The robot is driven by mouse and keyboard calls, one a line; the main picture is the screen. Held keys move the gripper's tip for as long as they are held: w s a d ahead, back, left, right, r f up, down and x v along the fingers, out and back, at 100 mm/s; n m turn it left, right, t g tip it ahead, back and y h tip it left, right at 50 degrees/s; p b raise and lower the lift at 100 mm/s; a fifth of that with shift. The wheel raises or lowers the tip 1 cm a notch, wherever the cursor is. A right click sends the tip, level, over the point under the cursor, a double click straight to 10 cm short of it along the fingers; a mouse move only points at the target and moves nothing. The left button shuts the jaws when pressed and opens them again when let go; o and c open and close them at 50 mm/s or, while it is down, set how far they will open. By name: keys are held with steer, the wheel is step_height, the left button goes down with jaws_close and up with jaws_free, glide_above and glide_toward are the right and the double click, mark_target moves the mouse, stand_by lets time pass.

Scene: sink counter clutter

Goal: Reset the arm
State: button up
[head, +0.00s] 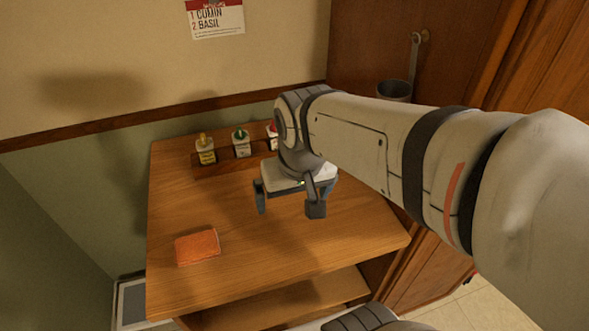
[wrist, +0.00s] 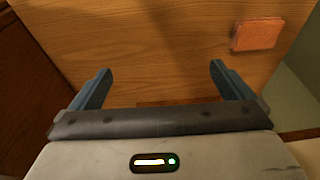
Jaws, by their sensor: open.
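My gripper (head: 289,200) hangs from my arm above the middle of the wooden counter, fingers pointing down. In the wrist view my gripper (wrist: 160,85) has its two blue-grey fingers wide apart, with nothing between them but bare wood behind. My arm reaches in from the right of the head view and hides part of the counter and its back right area.
An orange sponge-like block (head: 197,245) lies at the counter's (head: 270,255) front left; it also shows in the wrist view (wrist: 257,36). A wooden rack (head: 222,163) holds small bottles at the back. A dark cup (head: 394,90) is by the cabinet. The counter's front middle is clear.

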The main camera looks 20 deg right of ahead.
steer(key=shift+s+d+f, duration=0.2)
steer(key=shift+s+d, duration=0.8)
steer(key=shift+d, duration=0.3)
stand_by(0.4)
